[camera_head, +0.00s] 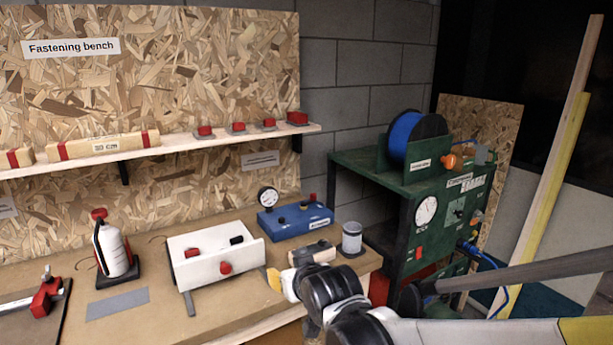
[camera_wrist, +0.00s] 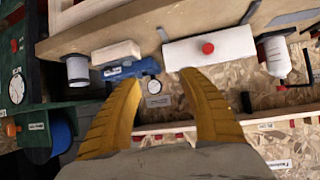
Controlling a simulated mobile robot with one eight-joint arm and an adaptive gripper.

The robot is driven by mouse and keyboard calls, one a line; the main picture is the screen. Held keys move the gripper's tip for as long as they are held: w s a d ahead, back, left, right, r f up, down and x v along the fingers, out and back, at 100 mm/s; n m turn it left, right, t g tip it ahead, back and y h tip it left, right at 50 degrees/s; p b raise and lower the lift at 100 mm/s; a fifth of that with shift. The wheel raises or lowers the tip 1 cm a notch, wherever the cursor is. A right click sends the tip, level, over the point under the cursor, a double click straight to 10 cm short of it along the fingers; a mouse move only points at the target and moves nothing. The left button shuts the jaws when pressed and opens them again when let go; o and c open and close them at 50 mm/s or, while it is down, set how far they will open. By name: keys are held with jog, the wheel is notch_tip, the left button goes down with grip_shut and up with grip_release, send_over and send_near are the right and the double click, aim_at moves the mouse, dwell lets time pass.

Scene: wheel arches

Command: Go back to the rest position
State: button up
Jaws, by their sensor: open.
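My gripper (camera_wrist: 160,82) shows in the wrist view as two yellow fingers spread wide apart, with nothing held between them. In the head view my arm reaches in from the lower right, and one yellow fingertip of my gripper (camera_head: 275,281) shows over the bench's front right part, beside the white box; the rest is hidden behind my wrist. The white box (camera_head: 216,257) has red and black knobs and lies on the workbench (camera_head: 135,300). The blue box (camera_head: 296,219) with a round gauge (camera_head: 267,196) stands behind my gripper.
A wooden block (camera_head: 312,253) and a grey cup (camera_head: 351,238) stand close to my wrist. A white bottle (camera_head: 113,252) and a red clamp (camera_head: 47,293) are at left. A shelf (camera_head: 180,143) runs above. A green cabinet (camera_head: 400,180) with a blue spool (camera_head: 410,136) stands at right, near leaning planks (camera_head: 545,170).

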jog(key=s+d+r+m+g+h, duration=0.1)
jog(key=s+d, duration=0.4)
jog(key=d, duration=0.2)
jog(key=s+d+r+m+g+h, duration=0.15)
jog(key=s+d, duration=0.25)
jog(key=d, duration=0.4)
jog(key=s+d+f+m+h, duration=0.1)
jog(key=s+d+f, duration=0.1)
jog(key=s+d, duration=0.2)
jog(key=s+d+f+m+g+h, duration=0.1)
jog(key=s+d, duration=0.4)
jog(key=s, duration=0.5)
jog(key=shift+d+f, duration=0.2)
jog(key=shift+f, duration=0.15)
